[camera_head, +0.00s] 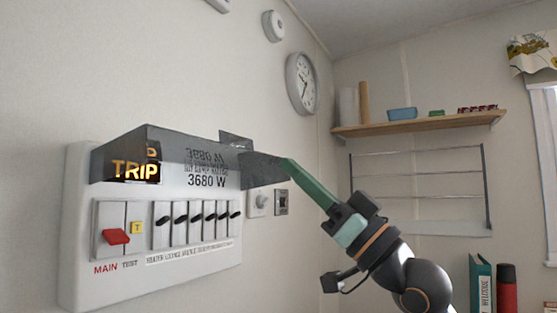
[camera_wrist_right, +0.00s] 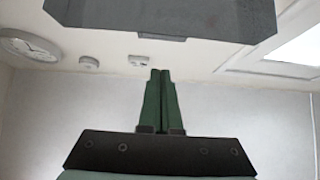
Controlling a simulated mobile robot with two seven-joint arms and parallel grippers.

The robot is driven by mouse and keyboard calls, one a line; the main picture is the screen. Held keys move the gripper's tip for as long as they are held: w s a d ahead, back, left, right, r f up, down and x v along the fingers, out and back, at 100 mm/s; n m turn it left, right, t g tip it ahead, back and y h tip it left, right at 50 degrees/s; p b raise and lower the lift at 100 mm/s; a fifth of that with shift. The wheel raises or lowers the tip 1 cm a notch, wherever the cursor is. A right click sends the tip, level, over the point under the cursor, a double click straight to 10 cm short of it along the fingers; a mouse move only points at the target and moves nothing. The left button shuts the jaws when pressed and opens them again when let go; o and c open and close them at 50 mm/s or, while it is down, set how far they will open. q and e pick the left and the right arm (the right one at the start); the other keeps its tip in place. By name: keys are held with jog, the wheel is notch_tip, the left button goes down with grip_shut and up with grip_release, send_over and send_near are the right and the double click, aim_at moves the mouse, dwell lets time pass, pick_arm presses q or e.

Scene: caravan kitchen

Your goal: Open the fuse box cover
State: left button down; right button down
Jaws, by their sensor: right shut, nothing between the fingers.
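The fuse box (camera_head: 75,240) is a white panel on the left wall. Its smoky see-through cover (camera_head: 205,152) is swung up and stands out over the top of the box. The red main switch (camera_head: 116,237) and the row of black switches (camera_head: 195,217) below are uncovered. My right gripper (camera_head: 270,168) is shut and empty. Its green fingers reach in from the right at the cover's right end; whether they touch it I cannot tell. In the right wrist view the shut fingertips (camera_wrist_right: 160,73) point toward the cover's dark underside (camera_wrist_right: 160,15). My left gripper is not in view.
A wall socket plate (camera_head: 258,204) and a small switch (camera_head: 282,202) sit right of the box. A round clock (camera_head: 302,83) hangs above. A wooden shelf (camera_head: 418,124) with small items and a wire rack (camera_head: 420,190) are on the far wall.

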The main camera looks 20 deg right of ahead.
jog(key=shift+s+d+f, duration=0.25)
jog(key=shift+s+f, duration=0.05)
jog(key=shift+f, duration=0.1)
